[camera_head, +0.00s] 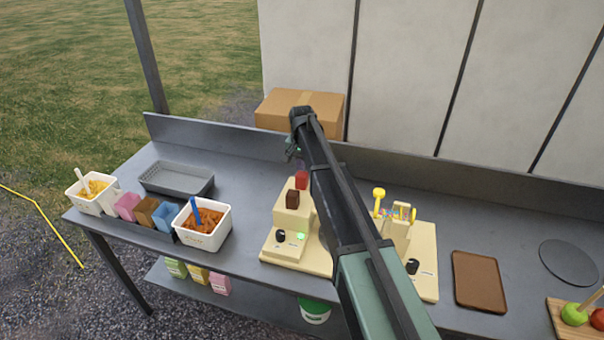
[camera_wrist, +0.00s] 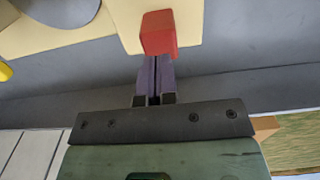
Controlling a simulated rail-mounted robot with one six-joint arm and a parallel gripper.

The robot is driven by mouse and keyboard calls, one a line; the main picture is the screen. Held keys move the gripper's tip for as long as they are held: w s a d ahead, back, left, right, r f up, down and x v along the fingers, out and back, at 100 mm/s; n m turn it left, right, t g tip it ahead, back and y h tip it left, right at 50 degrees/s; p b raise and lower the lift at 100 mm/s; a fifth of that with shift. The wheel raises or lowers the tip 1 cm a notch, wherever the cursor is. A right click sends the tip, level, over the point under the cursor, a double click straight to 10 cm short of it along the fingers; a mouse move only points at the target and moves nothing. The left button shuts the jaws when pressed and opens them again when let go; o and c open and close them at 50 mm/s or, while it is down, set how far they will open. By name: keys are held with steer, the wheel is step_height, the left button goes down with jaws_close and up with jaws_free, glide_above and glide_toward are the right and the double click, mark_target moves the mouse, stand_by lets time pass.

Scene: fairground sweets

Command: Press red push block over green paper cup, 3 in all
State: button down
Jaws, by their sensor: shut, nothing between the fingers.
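The red push block (camera_head: 301,180) sits on the cream machine (camera_head: 290,217), behind a dark brown block (camera_head: 292,199). In the wrist view the red block (camera_wrist: 158,33) stands out from a cream panel, right at the tips of my gripper (camera_wrist: 155,62). The fingers are shut together with nothing between them. I cannot tell whether the fingertips touch the block. In the head view my gripper (camera_head: 293,152) is above and behind the red block, partly hidden by my arm. I cannot make out a green paper cup; my arm hides the machine's middle.
A green light (camera_head: 301,237) shows on the machine's front. Yellow-knobbed parts (camera_head: 379,194) stand right of my arm. White tubs (camera_head: 204,227), colored boxes and a grey tray (camera_head: 177,179) are left. A brown tray (camera_head: 479,281) lies right. A cardboard box (camera_head: 300,108) stands behind.

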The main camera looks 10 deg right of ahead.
mark_target(302, 174)
step_height(302, 174, up, 5)
steer(key=p, duration=0.5)
steer(key=shift+r, duration=0.15)
steer(key=shift+n, duration=0.3)
steer(key=s+f+n+b, duration=0.1)
steer(key=s+f+b, duration=0.2)
steer(key=s, duration=0.9)
steer(key=s+f+n+b, duration=0.2)
steer(key=s+f+b, duration=0.1)
steer(key=s, duration=0.9)
steer(key=s+f+n+b, duration=0.2)
steer(key=s+f, duration=0.1)
steer(key=s, duration=0.9)
steer(key=shift+s+b, duration=0.15)
steer(key=shift+b, duration=0.25)
